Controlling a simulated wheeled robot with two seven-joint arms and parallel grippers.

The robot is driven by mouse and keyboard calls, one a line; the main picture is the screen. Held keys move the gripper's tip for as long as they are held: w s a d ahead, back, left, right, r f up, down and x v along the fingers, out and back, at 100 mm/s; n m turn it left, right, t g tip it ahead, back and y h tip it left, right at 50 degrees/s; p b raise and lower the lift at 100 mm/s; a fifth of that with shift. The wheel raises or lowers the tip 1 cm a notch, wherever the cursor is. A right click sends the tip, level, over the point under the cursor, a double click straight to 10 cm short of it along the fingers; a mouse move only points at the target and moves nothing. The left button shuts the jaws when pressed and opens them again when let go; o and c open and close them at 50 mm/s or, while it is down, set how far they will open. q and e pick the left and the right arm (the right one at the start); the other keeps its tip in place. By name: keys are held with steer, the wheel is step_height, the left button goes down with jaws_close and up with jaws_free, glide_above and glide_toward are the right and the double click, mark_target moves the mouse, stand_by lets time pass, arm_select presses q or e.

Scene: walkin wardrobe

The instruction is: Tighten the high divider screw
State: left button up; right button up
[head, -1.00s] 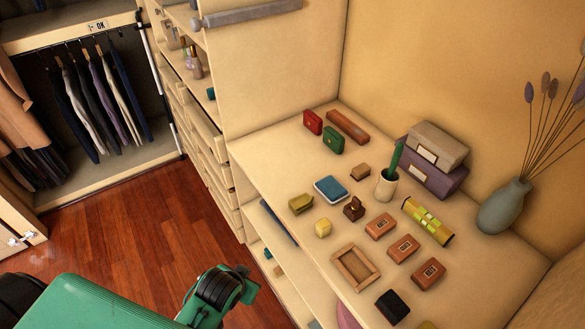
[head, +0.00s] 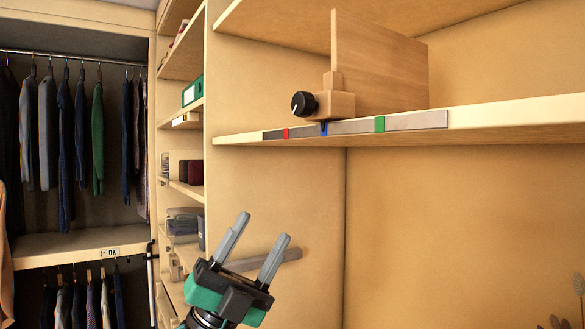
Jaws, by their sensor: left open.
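The divider (head: 380,65) is an upright wooden panel on the high shelf. A small wooden block (head: 335,104) at its front end carries the screw, a black round knob (head: 303,104) with a pale mark on its face. A blue pointer (head: 323,129) below the block lies over a grey strip on the shelf edge. My left gripper (head: 255,241) is in the lower middle, below and to the left of the knob. Its two grey fingers are spread, with nothing between them, and point up. My right gripper is out of view.
The grey strip (head: 415,120) bears a red mark (head: 286,133) and a green mark (head: 380,124). The high shelf (head: 520,112) juts out above free space. A grey bar (head: 263,260) is behind my left gripper. Side shelves with boxes and hanging clothes (head: 65,140) are at left.

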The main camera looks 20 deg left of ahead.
mark_target(297, 105)
arm_select(q)
steer(key=s+d+r+m+g+y, duration=0.1)
steer(key=s+d+r+m+g, duration=0.3)
steer(key=m+g, duration=0.55)
steer(key=s+d+r+m+g, duration=0.3)
steer(key=s+r+m+g, duration=0.3)
steer(key=m, duration=0.6)
steer(key=a+r+n+t+y, duration=0.5)
steer(key=a+r+t+y, duration=0.4)
steer(key=a+t+y, duration=0.1)
steer(key=p+x, duration=0.7)
steer(key=x, duration=0.5)
steer(key=shift+w, duration=0.2)
steer(key=shift+w+d+f, duration=0.1)
steer(key=shift+w+d, duration=0.2)
steer(key=shift+w, duration=0.15)
